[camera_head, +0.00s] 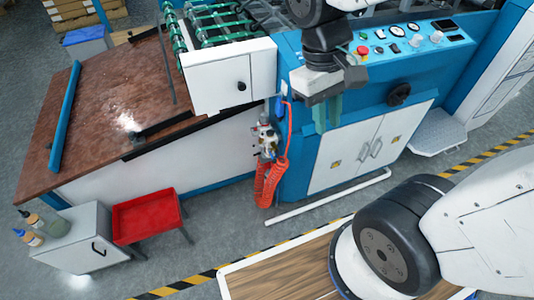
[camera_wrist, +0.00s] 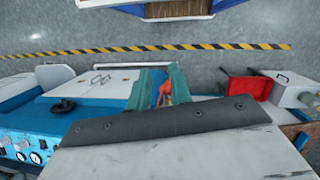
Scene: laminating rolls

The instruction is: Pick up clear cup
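I cannot make out a clear cup for certain in either view. Several small bottles (camera_head: 33,229) stand on the grey cabinet at the lower left of the head view, some with dark or blue tops; one looks pale and see-through. My gripper (camera_head: 328,112) hangs in front of the blue machine, far to the right of the bottles. In the wrist view its green fingers (camera_wrist: 158,80) are apart, with an orange hose showing in the gap and nothing held.
The grey cabinet (camera_head: 85,240) stands beside a red tray (camera_head: 147,216). A brown table (camera_head: 100,100) with a blue bar lies behind them. The blue machine (camera_head: 290,150) has a coiled orange hose (camera_head: 268,180) on its side.

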